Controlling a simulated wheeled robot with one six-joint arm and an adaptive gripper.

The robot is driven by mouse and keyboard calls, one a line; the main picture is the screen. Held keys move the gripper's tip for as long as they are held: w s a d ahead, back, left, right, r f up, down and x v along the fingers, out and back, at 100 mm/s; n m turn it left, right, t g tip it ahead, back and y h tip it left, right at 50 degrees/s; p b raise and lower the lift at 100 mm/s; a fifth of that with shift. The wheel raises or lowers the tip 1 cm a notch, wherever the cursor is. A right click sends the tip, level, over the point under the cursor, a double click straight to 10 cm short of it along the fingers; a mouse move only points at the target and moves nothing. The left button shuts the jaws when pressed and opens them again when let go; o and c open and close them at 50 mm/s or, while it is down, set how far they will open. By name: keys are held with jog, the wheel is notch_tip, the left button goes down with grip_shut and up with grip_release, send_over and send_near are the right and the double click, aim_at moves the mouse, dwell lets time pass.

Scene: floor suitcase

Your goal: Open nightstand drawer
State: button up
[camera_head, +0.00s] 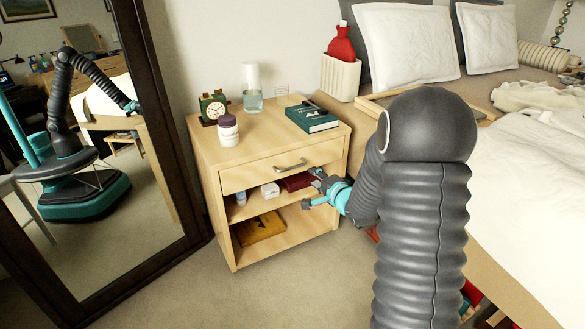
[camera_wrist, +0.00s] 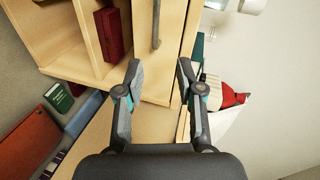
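The light wood nightstand (camera_head: 232,185) stands between the mirror and the bed. Its drawer (camera_head: 240,178) is at the top, and its front looks flush with the body. A metal bar handle (camera_head: 290,165) sits on the drawer front; it also shows in the wrist view (camera_wrist: 156,25), at the top middle. My gripper (camera_head: 311,190) is in front of the nightstand's right side, below and right of the handle. In the wrist view my gripper (camera_wrist: 159,70) has its fingers apart with nothing between them. The handle lies beyond the fingertips, and no contact shows.
The bed (camera_head: 530,180) is close on the right.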

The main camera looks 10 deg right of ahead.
aim_at(294, 167)
jog(key=shift+m+y, duration=0.4)
jog(key=shift+y, duration=0.1)
jog(key=x, duration=0.9)
jog(key=f+x, duration=0.1)
jog(key=x, duration=0.4)
jog(key=shift+w+a+f, duration=0.1)
jog(key=shift+w+a, duration=0.05)
jog(key=shift+w, duration=0.05)
grip_shut()
